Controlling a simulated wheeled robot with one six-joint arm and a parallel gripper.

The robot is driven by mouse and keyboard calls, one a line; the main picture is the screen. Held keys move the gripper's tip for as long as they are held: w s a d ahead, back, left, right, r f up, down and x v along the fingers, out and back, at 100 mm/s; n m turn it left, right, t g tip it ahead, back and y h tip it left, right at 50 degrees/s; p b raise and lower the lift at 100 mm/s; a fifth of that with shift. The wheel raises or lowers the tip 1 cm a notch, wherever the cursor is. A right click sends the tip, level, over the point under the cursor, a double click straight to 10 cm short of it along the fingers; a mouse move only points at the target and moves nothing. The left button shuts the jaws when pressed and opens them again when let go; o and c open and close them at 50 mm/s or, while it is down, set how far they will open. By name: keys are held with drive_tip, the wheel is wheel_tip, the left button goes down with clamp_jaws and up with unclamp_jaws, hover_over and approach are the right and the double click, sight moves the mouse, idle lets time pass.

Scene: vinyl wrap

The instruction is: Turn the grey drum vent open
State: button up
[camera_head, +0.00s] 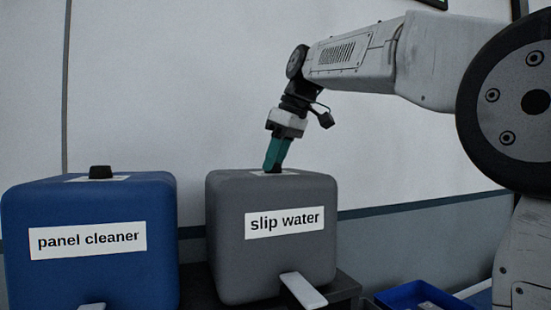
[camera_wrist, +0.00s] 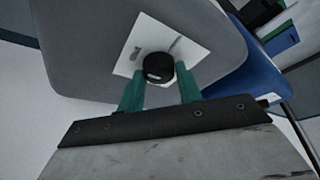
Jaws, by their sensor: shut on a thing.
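The grey drum (camera_head: 240,250), labelled "slip water", stands in the middle of the head view, and its grey top (camera_wrist: 85,45) fills much of the wrist view. Its vent is a round black knob (camera_wrist: 158,66) on a white square plate with dark marks. My gripper (camera_head: 273,168) reaches down onto the drum top from above. In the wrist view its green fingers (camera_wrist: 160,84) sit on either side of the black vent, shut on it. The fingers hide most of the vent in the head view.
A blue drum (camera_head: 90,275) labelled "panel cleaner", with a black vent (camera_head: 100,172) on top, stands to the left. A light lever (camera_head: 303,290) sticks out from the grey drum's lower front. A blue tray (camera_head: 415,295) lies at the lower right. A white wall is behind.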

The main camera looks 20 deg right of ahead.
drive_tip(key=m, duration=0.2)
drive_tip(key=m+t+h, duration=0.1)
drive_tip(key=m, duration=0.1)
drive_tip(key=shift+s+a+m+h, duration=0.1)
drive_tip(key=shift+a+m+h, duration=0.1)
drive_tip(key=shift+m+h, duration=0.15)
drive_tip(key=m+h, duration=0.1)
drive_tip(key=m, duration=0.3)
drive_tip(key=shift+a+m+h, duration=0.1)
drive_tip(key=shift+m+h, duration=0.25)
drive_tip(key=m, duration=0.2)
drive_tip(key=m+h, duration=0.1)
drive_tip(key=m, duration=0.1)
drive_tip(key=shift+a+h, duration=0.1)
drive_tip(key=shift+h, duration=0.2)
drive_tip(key=shift+m+g+h, duration=0.5)
drive_tip(key=shift+m+h, duration=0.1)
drive_tip(key=shift+m, duration=1.6)
drive_tip(key=o, duration=1)
drive_tip(key=shift+a, duration=0.1)
